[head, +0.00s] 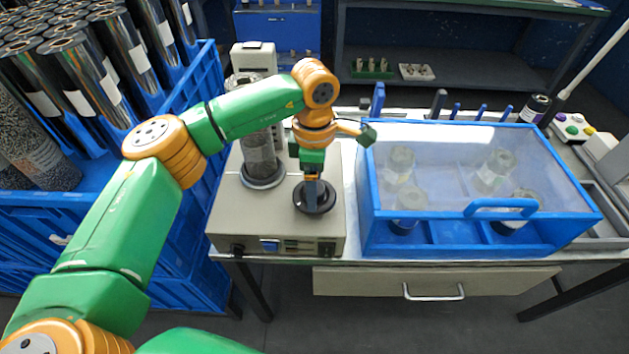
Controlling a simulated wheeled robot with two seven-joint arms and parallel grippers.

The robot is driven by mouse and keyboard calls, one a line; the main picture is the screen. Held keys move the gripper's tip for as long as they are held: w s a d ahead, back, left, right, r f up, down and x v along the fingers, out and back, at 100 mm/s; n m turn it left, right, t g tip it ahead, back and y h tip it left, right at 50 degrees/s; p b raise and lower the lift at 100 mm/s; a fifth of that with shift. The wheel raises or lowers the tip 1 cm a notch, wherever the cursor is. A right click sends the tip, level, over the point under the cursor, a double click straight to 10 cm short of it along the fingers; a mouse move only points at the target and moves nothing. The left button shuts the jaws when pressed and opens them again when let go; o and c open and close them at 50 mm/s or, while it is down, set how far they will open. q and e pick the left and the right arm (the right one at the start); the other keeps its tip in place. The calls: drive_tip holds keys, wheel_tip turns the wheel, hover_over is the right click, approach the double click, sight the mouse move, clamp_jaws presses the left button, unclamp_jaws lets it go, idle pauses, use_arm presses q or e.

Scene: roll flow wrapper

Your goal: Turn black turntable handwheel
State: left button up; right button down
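The black turntable handwheel (322,206) is a round dark disc on top of the beige machine (226,211), near its front right. My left gripper (312,190) points down at the middle of the handwheel from above. Its fingertips overlap the handwheel's centre, which they partly hide. I cannot tell whether the fingers are closed on it or only above it. My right gripper is out of view.
A clear cylinder (260,160) stands on the machine left of the handwheel. A blue-framed clear case (480,255) with several jars stands close on the right. Blue crates (190,260) holding foil rolls fill the left. A drawer (350,281) is below the table.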

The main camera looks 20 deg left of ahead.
use_arm(q)
clamp_jaws()
drive_tip(key=shift+n, duration=0.4)
drive_tip(key=n+b, duration=0.1)
drive_tip(key=n, duration=0.8)
drive_tip(key=shift+b, duration=0.3)
drive_tip(key=n, duration=0.5)
drive_tip(key=shift+n+b, duration=0.3)
drive_tip(key=shift+n, duration=0.1)
drive_tip(key=shift+w+n, duration=0.1)
drive_tip(key=shift+n, duration=1.9)
drive_tip(key=shift+r, duration=0.1)
